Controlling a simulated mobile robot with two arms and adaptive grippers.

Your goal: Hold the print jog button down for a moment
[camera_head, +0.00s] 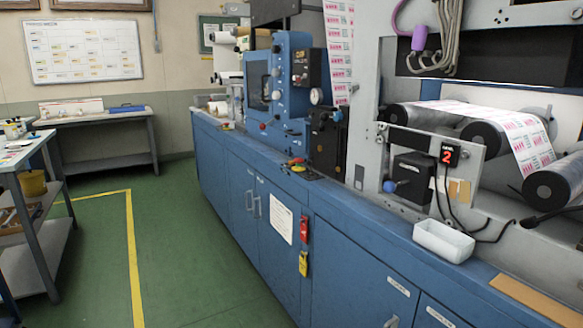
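A small control box with coloured buttons (297,165) sits on the front edge of the blue machine cabinet, near the middle of the view. Red, yellow and green show on it, but the buttons are too small to read, so I cannot tell which is the print jog button. The blue print unit (278,85) stands behind it, with more small knobs and buttons on its face. Neither of my grippers is in view.
The long blue cabinet (262,190) runs from back left to front right. A white tray (443,240) and rollers (487,137) with printed web are at right. A grey shelf cart (40,215) stands at left. The green floor (185,255) between is clear.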

